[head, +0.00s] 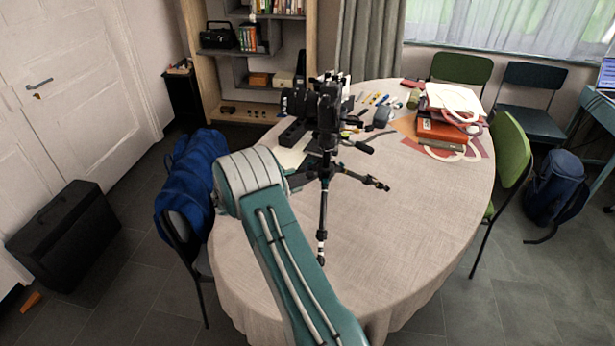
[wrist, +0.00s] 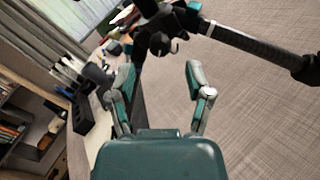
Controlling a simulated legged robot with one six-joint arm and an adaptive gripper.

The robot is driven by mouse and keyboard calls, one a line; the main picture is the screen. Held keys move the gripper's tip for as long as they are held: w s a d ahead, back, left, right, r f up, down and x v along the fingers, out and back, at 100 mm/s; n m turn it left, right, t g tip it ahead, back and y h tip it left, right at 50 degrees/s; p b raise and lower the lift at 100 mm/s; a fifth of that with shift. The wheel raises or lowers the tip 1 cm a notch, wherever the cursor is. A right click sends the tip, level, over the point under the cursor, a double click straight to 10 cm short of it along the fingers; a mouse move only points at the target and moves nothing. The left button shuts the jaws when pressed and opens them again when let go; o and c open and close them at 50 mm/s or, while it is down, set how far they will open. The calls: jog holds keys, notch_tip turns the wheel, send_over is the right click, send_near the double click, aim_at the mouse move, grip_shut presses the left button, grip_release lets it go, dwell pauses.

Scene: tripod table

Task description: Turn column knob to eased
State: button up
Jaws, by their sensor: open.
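A black tripod (head: 323,215) stands on the table with a camera (head: 328,103) on top and its legs spread. In the wrist view, the tripod's dark hub (wrist: 180,18) is at the top, with one leg (wrist: 250,43) running off to the right. A small round dark knob-like part (wrist: 160,43) sticks out below the hub; I cannot tell how it is set. My gripper (wrist: 160,68) is open, its two teal fingers apart on either side below this part, with nothing visible between them. In the head view my arm hides most of the gripper, left of the tripod.
The oval table (head: 420,240) has a pale cloth, clear at its front and right. Books (head: 440,130), bags and small tools lie towards the back. A blue jacket (head: 190,175) covers a chair on the left. A green chair (head: 512,150) stands on the right.

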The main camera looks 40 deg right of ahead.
aim_at(308, 176)
jog(key=shift+x, duration=2.4)
jog(key=shift+a, duration=0.1)
grip_shut()
